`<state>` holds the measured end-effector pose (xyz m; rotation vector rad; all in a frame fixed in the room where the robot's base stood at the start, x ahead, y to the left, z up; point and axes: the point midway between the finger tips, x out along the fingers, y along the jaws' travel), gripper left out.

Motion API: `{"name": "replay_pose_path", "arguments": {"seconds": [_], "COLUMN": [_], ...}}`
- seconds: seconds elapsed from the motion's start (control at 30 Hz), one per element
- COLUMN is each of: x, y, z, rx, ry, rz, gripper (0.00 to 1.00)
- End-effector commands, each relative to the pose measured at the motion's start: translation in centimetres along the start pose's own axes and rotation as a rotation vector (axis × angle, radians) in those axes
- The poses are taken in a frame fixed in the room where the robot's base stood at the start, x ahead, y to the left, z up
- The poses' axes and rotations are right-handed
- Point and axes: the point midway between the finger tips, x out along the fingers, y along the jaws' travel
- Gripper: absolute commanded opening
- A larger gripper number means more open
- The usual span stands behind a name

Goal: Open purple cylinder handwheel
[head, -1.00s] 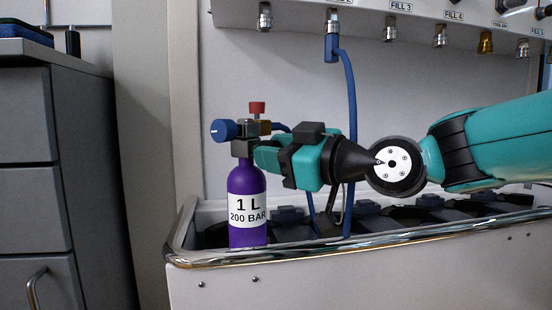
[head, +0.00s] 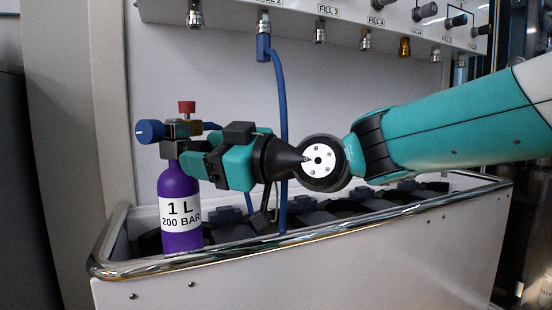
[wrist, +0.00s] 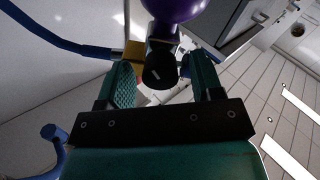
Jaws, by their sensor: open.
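The purple cylinder (head: 180,210) stands upright at the left end of the trough, with a white "1 L 200 BAR" label. On its valve are a blue knob (head: 150,131) facing left and a red knob (head: 187,107) on top. My gripper (head: 193,152) reaches in from the right at valve height. In the wrist view my gripper (wrist: 161,65) is open, with a dark knob (wrist: 158,74) bearing a white mark between its fingers. The fingers appear apart from it. The cylinder body (wrist: 175,8) shows at the top there. The gripper hides the valve's right side in the head view.
The trough's chrome rail (head: 230,247) runs in front of the cylinder. A blue hose (head: 281,110) hangs from the fill panel (head: 340,14) behind my gripper. A brass block (wrist: 133,52) sits left of the knob in the wrist view. Several dark holders line the trough.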

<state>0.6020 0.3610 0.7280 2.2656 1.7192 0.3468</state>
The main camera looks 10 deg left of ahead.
Motion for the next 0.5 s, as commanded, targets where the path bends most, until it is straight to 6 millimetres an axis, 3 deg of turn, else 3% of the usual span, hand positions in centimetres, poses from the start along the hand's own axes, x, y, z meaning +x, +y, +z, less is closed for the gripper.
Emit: {"name": "replay_pose_path", "arguments": {"seconds": [0.17, 0.5], "x": [-2.6, -11.4], "y": [0.2, 0.3], "z": [-0.2, -0.1], "rx": [0.002, 0.004], "ry": [-0.003, -0.006], "rz": [0.004, 0.007], "gripper": [0.60, 0.60]}}
